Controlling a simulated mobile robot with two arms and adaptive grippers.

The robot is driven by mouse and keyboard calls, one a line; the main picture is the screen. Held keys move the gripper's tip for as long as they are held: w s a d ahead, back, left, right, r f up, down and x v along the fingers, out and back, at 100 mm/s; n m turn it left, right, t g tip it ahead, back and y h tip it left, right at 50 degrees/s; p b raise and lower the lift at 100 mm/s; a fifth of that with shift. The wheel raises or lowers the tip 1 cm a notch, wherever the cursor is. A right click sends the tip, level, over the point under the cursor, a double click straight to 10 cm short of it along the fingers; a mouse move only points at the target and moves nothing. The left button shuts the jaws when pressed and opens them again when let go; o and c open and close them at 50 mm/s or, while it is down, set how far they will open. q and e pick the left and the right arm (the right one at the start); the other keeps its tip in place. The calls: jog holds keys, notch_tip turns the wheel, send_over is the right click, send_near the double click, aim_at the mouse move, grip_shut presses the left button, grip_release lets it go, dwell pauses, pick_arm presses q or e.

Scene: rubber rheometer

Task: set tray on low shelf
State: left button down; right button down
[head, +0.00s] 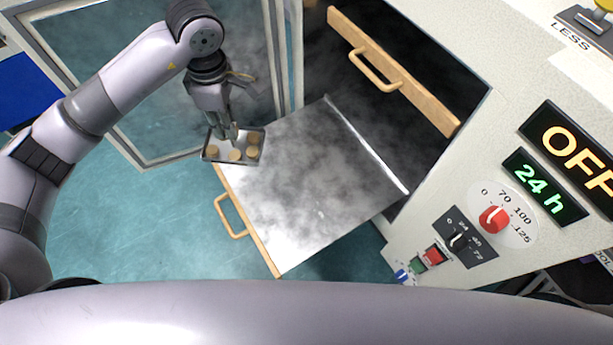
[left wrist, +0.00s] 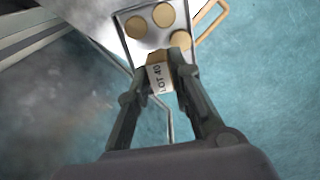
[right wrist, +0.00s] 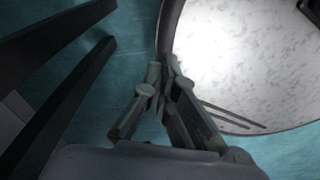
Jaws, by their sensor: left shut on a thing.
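The small metal tray (head: 225,160) carries several round tan discs and a label reading "LOT 40" in the left wrist view. My left gripper (head: 231,136) is shut on its edge, beside the label; the tray also shows in the left wrist view (left wrist: 147,43). The low shelf (head: 310,190) is a pulled-out metal sheet with a wooden front. The tray overlaps the shelf's far-left corner in the head view; I cannot tell whether it touches it. My right gripper (right wrist: 164,68) is empty, its fingertips together, in the right wrist view; the head view does not show it.
An upper wooden-fronted shelf (head: 400,75) with a handle sits inside the cabinet. An open glass door (head: 130,70) stands at the left. The control panel (head: 500,215) is on the right. Most of the low shelf is bare. A round pale surface (right wrist: 245,60) lies beside my right gripper.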

aim_at(246, 138)
pick_arm(q)
jog(key=w+r+n, duration=0.1)
jog(key=n, duration=0.1)
jog(key=w+n+b, duration=0.1)
jog(key=w+d+r+n+b, duration=0.1)
jog(key=n, duration=0.1)
jog(key=shift+w+r+n, duration=0.2)
jog(key=shift+r+n, duration=0.1)
jog(key=f, duration=0.4)
jog(key=f+n, duration=0.1)
jog(key=f, duration=0.4)
jog(key=f+n, duration=0.1)
jog(key=f, duration=0.3)
jog(key=shift+w+d+f, duration=0.2)
jog(key=shift+w+f, duration=0.05)
jog(key=shift+f, duration=0.7)
notch_tip(246, 138, down, 3)
jog(key=shift+f, duration=0.35)
jog(key=shift+f, duration=0.1)
jog(key=c, duration=1.4)
grip_release()
jog(key=shift+c, duration=0.2)
